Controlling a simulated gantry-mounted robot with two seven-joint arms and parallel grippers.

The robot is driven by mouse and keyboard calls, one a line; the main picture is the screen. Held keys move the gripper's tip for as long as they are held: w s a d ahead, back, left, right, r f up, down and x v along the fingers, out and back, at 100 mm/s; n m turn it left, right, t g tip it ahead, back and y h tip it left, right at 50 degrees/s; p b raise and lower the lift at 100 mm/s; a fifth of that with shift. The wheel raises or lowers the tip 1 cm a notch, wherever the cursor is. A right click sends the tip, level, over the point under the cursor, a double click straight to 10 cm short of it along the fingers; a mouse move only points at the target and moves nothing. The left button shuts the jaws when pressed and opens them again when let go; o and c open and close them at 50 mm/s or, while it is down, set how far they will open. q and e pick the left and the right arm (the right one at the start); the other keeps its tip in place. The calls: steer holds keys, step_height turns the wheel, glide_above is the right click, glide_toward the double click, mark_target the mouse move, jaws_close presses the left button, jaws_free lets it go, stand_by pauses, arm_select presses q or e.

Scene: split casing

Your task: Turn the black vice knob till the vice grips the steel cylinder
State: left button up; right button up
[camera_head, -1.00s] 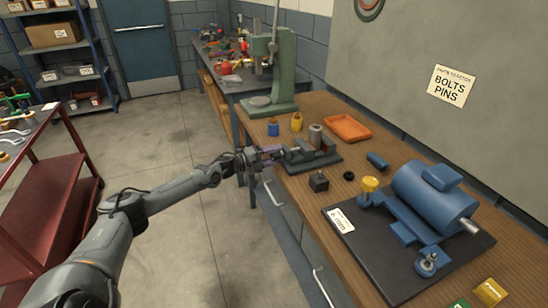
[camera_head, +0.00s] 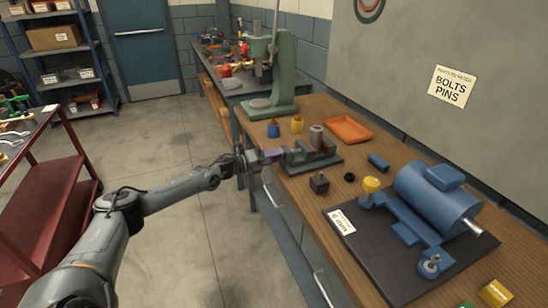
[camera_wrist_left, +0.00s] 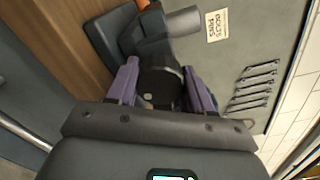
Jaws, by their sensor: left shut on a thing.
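The dark grey vice (camera_head: 322,161) stands on the wooden bench near its left edge. The steel cylinder (camera_head: 316,137) stands upright at the vice; it also shows at the top of the left wrist view (camera_wrist_left: 184,21). Whether the jaws touch it cannot be made out. The black vice knob (camera_wrist_left: 160,82) sits between the purple fingers of my left gripper (camera_head: 274,155) in the left wrist view. These fingers are shut on it from both sides. In the head view the knob is too small and covered to make out. My right gripper is not in view.
A blue motor (camera_head: 436,200) on a black plate fills the bench's near right. A dark block (camera_head: 319,184), a black ring (camera_head: 349,177) and a blue cylinder (camera_head: 378,161) lie near the vice. An orange tray (camera_head: 348,130) and a green press (camera_head: 272,85) stand behind.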

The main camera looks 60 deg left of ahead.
arm_select(q)
steer(key=o, duration=0.8)
steer(key=shift+c, duration=0.2)
steer(key=shift+s, duration=0.1)
steer(key=s+a+p, duration=0.2)
steer(key=s+p, duration=0.3)
steer(key=s, duration=0.5)
steer(key=shift+s, duration=0.2)
stand_by(0.4)
